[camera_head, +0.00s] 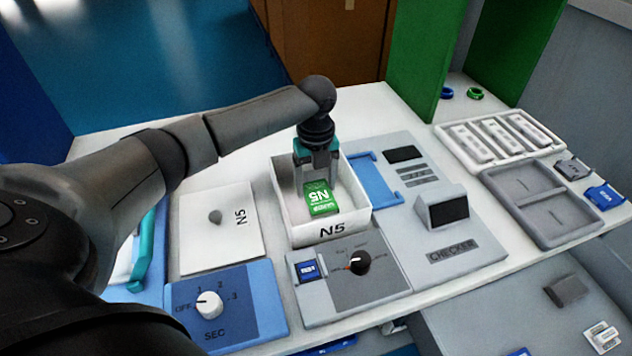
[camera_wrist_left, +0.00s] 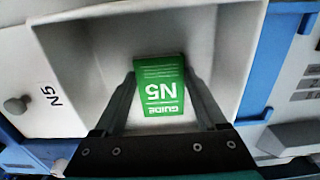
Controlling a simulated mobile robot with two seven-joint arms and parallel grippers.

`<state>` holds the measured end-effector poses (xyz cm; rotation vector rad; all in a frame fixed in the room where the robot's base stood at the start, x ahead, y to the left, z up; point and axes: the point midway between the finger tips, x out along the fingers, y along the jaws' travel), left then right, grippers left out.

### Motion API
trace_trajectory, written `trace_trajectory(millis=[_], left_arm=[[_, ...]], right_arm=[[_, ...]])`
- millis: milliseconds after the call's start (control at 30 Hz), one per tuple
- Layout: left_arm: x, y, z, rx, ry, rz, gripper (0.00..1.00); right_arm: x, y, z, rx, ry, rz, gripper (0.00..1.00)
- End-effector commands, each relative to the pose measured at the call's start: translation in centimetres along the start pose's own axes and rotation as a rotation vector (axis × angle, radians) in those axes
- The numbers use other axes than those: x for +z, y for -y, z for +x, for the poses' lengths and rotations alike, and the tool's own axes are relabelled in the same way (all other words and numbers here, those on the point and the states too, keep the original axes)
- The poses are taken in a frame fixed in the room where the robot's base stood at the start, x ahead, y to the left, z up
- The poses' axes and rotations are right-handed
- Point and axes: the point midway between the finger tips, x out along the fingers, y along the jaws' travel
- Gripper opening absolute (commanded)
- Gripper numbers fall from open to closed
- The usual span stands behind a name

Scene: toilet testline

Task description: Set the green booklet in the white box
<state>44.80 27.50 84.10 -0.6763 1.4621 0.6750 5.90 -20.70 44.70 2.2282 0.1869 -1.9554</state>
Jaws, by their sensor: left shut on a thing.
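The green booklet (camera_head: 320,198), marked N5, is held between the fingers of my left gripper (camera_head: 318,180). It also shows in the left wrist view (camera_wrist_left: 160,92), with the word GUIDE on it, between the two dark fingers (camera_wrist_left: 163,105). The white box (camera_head: 331,232), marked N5 on its front, stands open on the table. The booklet and fingertips are inside the box's opening, within its walls. I cannot tell whether the booklet touches the box floor. The box walls (camera_wrist_left: 75,60) surround the booklet in the wrist view. My right gripper is not in view.
A white lid (camera_head: 220,230) with a knob lies left of the box. A blue SEC dial panel (camera_head: 245,298) and a grey dial panel (camera_head: 385,292) lie in front. A grey checker (camera_head: 462,240) and a grey tray (camera_head: 560,228) stand to the right.

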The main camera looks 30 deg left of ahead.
Motion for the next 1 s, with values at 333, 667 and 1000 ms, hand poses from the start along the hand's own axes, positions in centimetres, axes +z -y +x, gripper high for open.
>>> trace_trajectory(millis=[333,667,1000], left_arm=[[0.0,0.0,0.1,0.001,-0.001,0.000,1.00],[0.0,0.1,-1.7,-0.002,0.001,0.000,1.00],[0.0,0.1,-9.0,-0.003,0.001,0.001,1.00]], right_arm=[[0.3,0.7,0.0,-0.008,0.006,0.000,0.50],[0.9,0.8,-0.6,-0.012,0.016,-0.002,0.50],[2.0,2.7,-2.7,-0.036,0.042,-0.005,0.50]])
